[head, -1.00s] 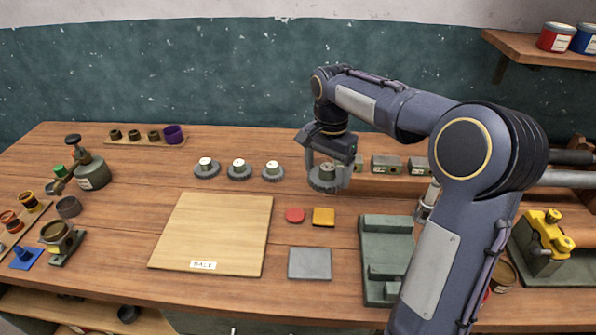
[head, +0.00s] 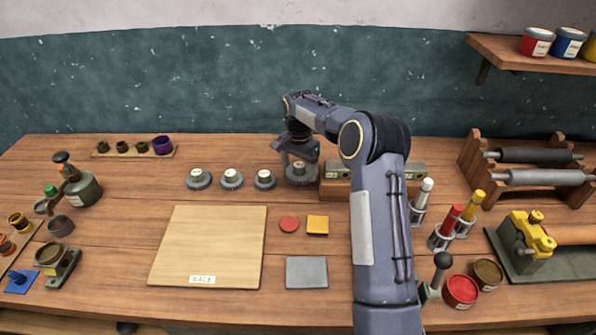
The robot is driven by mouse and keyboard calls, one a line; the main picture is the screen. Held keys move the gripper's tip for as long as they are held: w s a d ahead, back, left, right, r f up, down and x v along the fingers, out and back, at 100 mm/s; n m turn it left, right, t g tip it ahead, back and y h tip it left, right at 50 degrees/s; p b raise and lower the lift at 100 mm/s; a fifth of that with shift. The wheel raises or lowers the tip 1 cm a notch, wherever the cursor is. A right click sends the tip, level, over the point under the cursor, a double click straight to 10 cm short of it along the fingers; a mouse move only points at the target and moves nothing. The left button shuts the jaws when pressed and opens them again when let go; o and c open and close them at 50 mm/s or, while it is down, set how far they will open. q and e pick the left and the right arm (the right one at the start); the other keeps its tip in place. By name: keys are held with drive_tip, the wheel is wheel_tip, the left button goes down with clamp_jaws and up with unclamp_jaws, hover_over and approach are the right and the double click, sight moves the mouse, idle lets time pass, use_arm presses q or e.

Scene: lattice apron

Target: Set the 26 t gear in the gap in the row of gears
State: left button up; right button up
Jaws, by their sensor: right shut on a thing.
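My right gripper (head: 298,158) is shut on a dark grey gear (head: 299,174) with a raised hub, pointing down behind the mats. Whether this gear touches the bench or hangs just above it I cannot tell. To its left stand three similar gears in a row: the left one (head: 198,181), the middle one (head: 231,181) and the right one (head: 264,181), each with a pale-topped hub. The held gear is beside the right one, roughly in line with them. Any tooth-count marks are too small to read. My left gripper is out of view.
A wooden block with grey labelled pieces (head: 340,170) stands just right of the held gear, partly behind my right arm. A pale board (head: 210,245), a red disc (head: 289,224), a yellow square (head: 317,225) and a grey plate (head: 307,272) lie in front. Bench between them is clear.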

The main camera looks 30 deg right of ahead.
sight(298, 175)
drive_tip(key=shift+w+f, duration=0.3)
drive_tip(key=shift+w, duration=0.05)
drive_tip(key=shift+w+d+f+p, duration=0.15)
drive_tip(key=shift+f+p, duration=0.2)
drive_tip(key=shift+f, duration=1.35)
drive_tip(key=shift+f, duration=0.1)
drive_tip(key=o, duration=1.1)
drive_tip(key=shift+f, duration=0.1)
